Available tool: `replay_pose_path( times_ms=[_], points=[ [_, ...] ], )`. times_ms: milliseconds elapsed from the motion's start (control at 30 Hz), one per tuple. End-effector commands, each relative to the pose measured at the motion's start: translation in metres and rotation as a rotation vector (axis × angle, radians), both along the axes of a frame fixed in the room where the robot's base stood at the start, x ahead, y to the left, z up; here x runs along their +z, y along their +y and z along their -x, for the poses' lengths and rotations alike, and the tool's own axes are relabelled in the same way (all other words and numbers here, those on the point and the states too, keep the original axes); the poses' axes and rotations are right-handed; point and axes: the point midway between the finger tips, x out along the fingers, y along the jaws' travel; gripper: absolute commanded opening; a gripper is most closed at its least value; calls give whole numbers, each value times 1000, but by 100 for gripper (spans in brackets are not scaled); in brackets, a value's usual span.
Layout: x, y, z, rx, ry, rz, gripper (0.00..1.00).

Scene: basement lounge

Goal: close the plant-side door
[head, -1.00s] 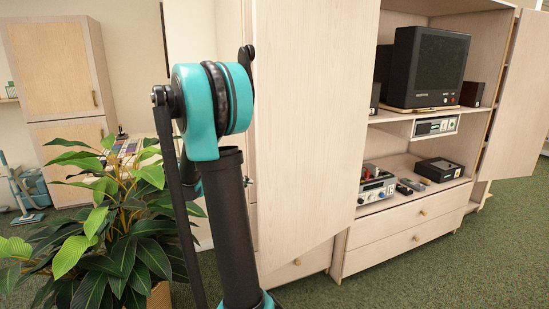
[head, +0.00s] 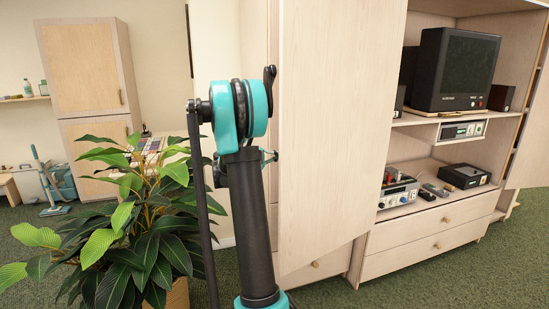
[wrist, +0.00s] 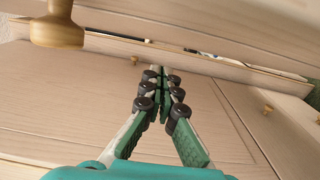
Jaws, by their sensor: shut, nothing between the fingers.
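The plant-side door (head: 335,130) is the tall pale wooden door on the left of the cabinet, beside the plant (head: 130,220). It stands open, swung out toward me and hiding the cabinet's left section. My arm rises in front of its left edge in the head view, and my gripper is mostly hidden behind the arm there. In the wrist view my gripper (wrist: 160,78) is shut and empty, its fingers pointing toward pale wooden panels. A round wooden knob (wrist: 57,25) is close at the upper left. I cannot tell whether the fingers touch wood.
The cabinet's right door (head: 528,130) is also open. Open shelves hold a television (head: 458,70), speakers and devices, above drawers (head: 430,240). The leafy plant crowds the left of my arm. Green carpet is clear at the lower right.

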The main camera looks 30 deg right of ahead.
Motion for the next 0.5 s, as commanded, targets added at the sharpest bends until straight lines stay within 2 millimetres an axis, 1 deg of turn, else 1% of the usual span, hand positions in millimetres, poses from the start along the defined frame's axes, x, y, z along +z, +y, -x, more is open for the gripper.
replay_pose_path(
  times_ms=[33,100,233,367,500],
  points=[
    [0,-9,3,-2,0,0,0],
    [0,-8,15,0,0,0,0],
    [0,-7,31,0,0,0,0],
    [0,-7,39,1,0,-1,0],
    [0,-7,42,2,0,-1,0]
  ],
)
